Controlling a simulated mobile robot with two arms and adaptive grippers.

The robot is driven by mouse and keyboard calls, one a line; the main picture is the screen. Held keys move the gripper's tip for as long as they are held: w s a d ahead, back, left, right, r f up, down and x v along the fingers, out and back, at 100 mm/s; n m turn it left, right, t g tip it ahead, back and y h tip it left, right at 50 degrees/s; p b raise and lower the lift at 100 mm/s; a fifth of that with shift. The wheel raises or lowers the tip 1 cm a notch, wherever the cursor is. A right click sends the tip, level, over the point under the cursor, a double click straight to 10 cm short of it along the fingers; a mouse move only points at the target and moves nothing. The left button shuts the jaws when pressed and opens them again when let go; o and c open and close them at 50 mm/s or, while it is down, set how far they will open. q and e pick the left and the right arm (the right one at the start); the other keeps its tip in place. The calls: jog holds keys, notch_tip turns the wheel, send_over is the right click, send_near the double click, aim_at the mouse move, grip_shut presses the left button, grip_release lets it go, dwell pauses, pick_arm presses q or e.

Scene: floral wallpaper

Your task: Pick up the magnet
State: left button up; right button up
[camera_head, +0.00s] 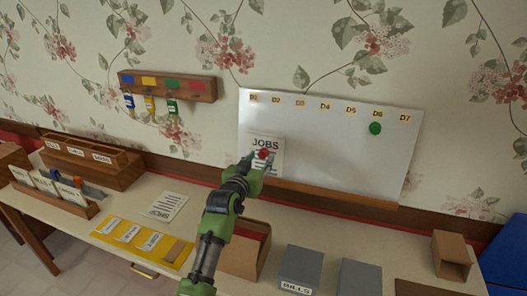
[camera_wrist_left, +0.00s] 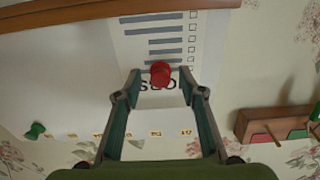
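A red magnet (camera_head: 264,153) sits on the JOBS sheet (camera_head: 270,145) at the left of the whiteboard (camera_head: 330,130). My left gripper (camera_head: 259,161) reaches up to it. In the left wrist view the fingers of the left gripper (camera_wrist_left: 160,92) are spread, with the red magnet (camera_wrist_left: 160,73) centred just beyond the tips. I cannot tell whether a finger touches it. A green magnet (camera_head: 375,128) sits under D6 at the right of the board. My right gripper does not show.
A ledge (camera_head: 330,193) runs along the board's bottom. A key rack (camera_head: 168,86) hangs to the left. On the desk are a wooden sorter (camera_head: 90,160), a yellow tray (camera_head: 142,243), a paper (camera_head: 168,206), an open box (camera_head: 246,262) and grey boxes (camera_head: 300,265).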

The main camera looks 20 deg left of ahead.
pick_arm(q)
jog(key=shift+w+f, duration=0.1)
jog(key=shift+w, duration=0.5)
jog(key=c, duration=0.9)
jog(key=shift+c, duration=0.2)
